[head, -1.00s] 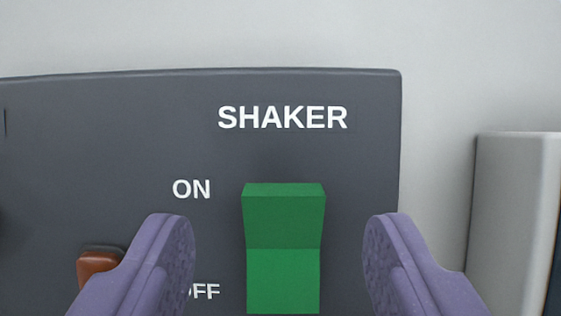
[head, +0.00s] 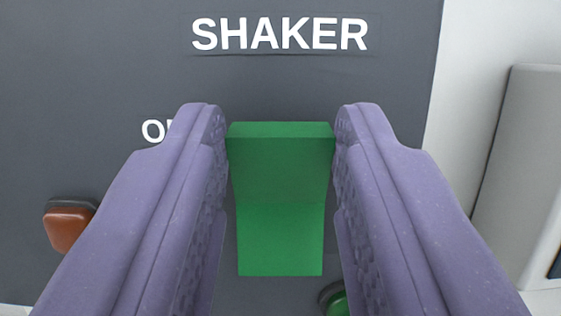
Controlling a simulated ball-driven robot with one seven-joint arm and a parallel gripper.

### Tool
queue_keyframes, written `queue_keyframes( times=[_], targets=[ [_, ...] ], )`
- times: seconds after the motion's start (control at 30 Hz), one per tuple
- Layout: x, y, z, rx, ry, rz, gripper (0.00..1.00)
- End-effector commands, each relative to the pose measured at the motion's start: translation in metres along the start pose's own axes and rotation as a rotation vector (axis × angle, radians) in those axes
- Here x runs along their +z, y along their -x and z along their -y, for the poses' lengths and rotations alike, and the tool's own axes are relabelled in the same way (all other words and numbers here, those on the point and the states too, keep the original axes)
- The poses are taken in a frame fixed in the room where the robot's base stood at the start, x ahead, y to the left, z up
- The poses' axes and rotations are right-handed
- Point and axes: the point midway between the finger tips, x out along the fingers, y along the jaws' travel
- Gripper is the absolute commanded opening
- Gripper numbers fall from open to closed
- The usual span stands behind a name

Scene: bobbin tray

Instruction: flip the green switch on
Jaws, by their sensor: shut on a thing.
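The green switch (head: 280,240) stands out from a dark grey panel, below the white word SHAKER. My gripper (head: 280,145) has its two purple fingers on either side of the switch's upper end and is shut on it. The left finger covers part of the ON label (head: 153,131) and hides the OFF label. Which way the switch is set is hard to tell from this view.
The dark grey panel (head: 110,60) fills most of the view. A red-brown button (head: 67,228) sits at the left. A small round green part (head: 336,300) shows at the bottom. A light grey block (head: 520,150) stands at the right against a pale wall.

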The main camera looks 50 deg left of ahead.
Motion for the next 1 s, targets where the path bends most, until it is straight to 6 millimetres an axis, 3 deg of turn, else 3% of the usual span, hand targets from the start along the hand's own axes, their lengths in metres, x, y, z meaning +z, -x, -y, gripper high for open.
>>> queue_keyframes(
  times=[0.07,0.3,0.63,0.67,0.73,1.0],
  targets=[
    [-0.0102,-0.0056,0.0004,-0.001,-0.001,0.062,0.06],
    [-0.0071,-0.0095,0.0009,-0.004,0.002,0.243,0.06],
    [-0.0069,-0.0088,-0.0001,0.001,0.000,0.263,0.06],
    [-0.0068,-0.0088,-0.0001,0.001,0.000,0.263,0.43],
    [-0.0068,-0.0088,-0.0001,0.001,0.000,0.263,0.59],
    [-0.0066,-0.0085,-0.0002,0.001,0.000,0.263,0.62]
  ],
)
